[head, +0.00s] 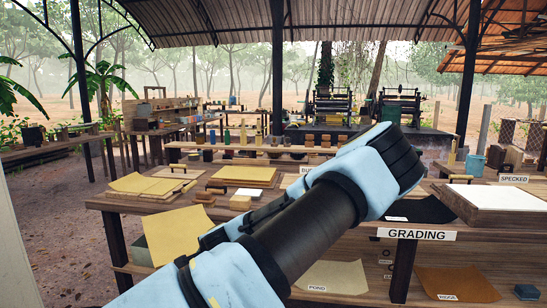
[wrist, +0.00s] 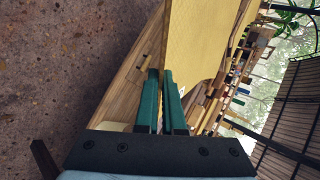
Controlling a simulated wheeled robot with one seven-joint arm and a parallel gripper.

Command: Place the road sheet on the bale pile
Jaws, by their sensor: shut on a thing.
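A yellow sheet (head: 172,235) is held tilted at the table's left front corner. It fills the upper middle of the wrist view (wrist: 200,45). My gripper (wrist: 167,75) is shut on its near edge between two green fingers. In the head view my forearm hides the fingers. I read no label on the held sheet, so I cannot confirm that it is the road sheet. A grey-green block (head: 140,250) shows partly below and left of the sheet. I cannot tell whether it belongs to the bale pile; no pile is clearly marked.
The wooden table (head: 120,203) carries yellow sheets on boards (head: 140,184), a handled board (head: 245,174) and a black sheet (head: 420,210). A GRADING sign (head: 416,234) is on its front. Open floor is at left.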

